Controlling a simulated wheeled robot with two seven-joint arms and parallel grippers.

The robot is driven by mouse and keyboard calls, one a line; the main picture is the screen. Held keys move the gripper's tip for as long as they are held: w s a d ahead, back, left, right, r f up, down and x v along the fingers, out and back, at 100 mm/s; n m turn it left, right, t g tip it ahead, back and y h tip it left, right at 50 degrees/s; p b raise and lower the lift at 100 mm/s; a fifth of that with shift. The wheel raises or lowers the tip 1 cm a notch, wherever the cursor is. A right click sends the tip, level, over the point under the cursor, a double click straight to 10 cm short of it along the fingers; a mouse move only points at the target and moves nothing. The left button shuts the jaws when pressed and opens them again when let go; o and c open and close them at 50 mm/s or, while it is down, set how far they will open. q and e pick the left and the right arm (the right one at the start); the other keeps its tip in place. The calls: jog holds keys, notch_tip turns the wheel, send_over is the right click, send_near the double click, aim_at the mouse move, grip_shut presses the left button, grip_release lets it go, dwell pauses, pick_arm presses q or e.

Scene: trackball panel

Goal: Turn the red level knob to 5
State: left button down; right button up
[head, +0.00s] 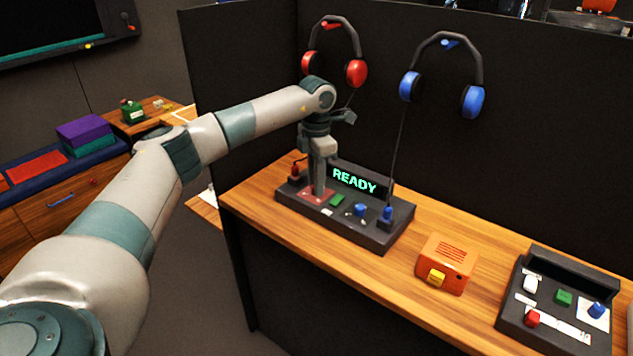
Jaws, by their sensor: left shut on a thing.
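The dark trackball panel (370,239) sits on the wooden desk, with a lit display (355,181) reading READY in green. A red plate (326,195) lies on the panel's left part. My left gripper (318,190) reaches straight down onto this plate, its fingers shut on the red level knob. The knob itself is hidden by the fingers, so its pointer and setting cannot be read. My right gripper is not in view.
A green button (337,200) and a blue knob (360,210) stand close right of my gripper. Red headphones (355,73) and blue headphones (473,101) hang behind. An orange box (447,263) and a second panel (512,318) stand to the right.

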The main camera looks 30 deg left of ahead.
pick_arm(q)
jog(key=shift+m, duration=1.7)
jog(key=c, duration=1.6)
grip_release()
